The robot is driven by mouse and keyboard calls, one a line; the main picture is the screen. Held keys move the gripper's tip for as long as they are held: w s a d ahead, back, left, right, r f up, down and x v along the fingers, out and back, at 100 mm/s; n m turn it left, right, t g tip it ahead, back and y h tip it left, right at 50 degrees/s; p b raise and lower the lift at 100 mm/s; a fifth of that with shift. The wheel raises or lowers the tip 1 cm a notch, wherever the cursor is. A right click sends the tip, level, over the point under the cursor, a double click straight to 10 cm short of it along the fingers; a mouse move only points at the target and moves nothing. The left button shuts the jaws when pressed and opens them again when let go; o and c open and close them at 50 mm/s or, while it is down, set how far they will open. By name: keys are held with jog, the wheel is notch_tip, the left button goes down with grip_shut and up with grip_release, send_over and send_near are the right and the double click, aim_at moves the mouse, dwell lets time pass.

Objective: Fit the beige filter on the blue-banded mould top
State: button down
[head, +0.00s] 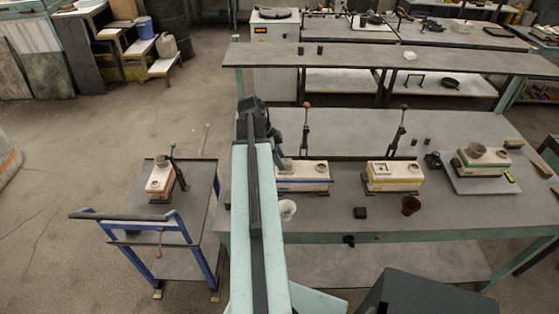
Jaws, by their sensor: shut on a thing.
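The blue-banded mould (303,185) is a pale block with a blue stripe, on the main bench just right of my arm. A round cup (313,164) stands on the right part of its top. My gripper (284,165) is low over the left part of that top, partly covered by my arm. It is shut, and the beige filter in it is too small and covered to make out. I cannot tell whether the filter touches the mould.
A yellow-banded mould (394,185) stands to the right, a green-banded one (483,162) beyond it. A white cup (288,209) and a brown cup (411,205) stand near the front edge. A red-banded mould (160,182) is on the blue-railed cart (200,184) at left.

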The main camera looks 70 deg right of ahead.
jog(key=shift+f+b, duration=0.35)
jog(key=shift+f, duration=0.05)
jog(key=shift+a+f+b, duration=0.2)
jog(key=shift+a+b, duration=0.15)
jog(key=c, duration=0.9)
grip_release()
jog(key=shift+s, duration=0.1)
jog(key=shift+o, duration=0.2)
jog(key=shift+w+d+r+p, duration=0.1)
jog(key=shift+w+r+p, duration=0.1)
jog(key=shift+r+p, duration=0.4)
jog(key=d+p+v, duration=0.1)
jog(key=p+v, duration=0.5)
jog(key=v, duration=0.1)
jog(key=shift+a+p, duration=0.35)
jog(key=shift+a, duration=0.1)
